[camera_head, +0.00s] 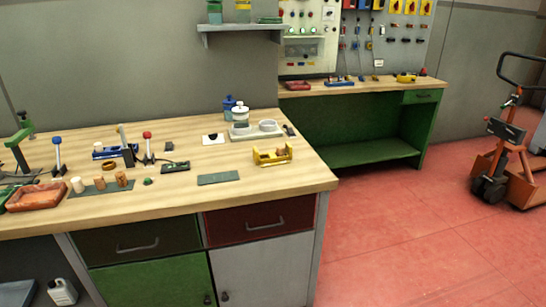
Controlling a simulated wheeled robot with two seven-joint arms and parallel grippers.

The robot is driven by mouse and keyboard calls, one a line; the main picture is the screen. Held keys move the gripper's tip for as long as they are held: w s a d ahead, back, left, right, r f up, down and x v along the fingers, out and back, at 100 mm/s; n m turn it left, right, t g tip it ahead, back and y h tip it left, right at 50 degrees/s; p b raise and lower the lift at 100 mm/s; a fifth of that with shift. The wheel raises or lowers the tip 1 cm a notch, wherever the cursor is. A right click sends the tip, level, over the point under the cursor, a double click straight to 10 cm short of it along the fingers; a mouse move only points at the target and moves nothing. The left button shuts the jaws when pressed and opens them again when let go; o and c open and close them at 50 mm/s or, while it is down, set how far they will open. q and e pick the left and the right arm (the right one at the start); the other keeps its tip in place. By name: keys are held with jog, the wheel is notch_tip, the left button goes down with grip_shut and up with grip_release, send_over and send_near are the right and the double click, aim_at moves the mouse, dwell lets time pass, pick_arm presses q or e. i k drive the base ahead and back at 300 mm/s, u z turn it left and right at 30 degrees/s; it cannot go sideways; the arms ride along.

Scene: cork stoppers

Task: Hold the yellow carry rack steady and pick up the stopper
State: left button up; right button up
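The yellow carry rack (271,158) stands near the right end of the wooden workbench. A small brownish piece shows inside it, too small to identify. Stoppers stand on a dark green strip at the left front of the bench: a pale one (77,185), a tan one (100,183) and a browner one (121,179). I cannot tell which one the task means. Neither of my grippers is in view, and nothing touches the rack or the stoppers.
A flat green plate (219,179) lies left of the rack. A grey tray (242,134) with round pieces and blue and white jars stands behind. A reddish tray (36,197) and upright tools crowd the left. The bench's front right corner is clear.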

aim_at(281, 149)
jog(key=z, duration=1.5)
jog(key=i, duration=1.85)
jog(key=u, duration=2.55)
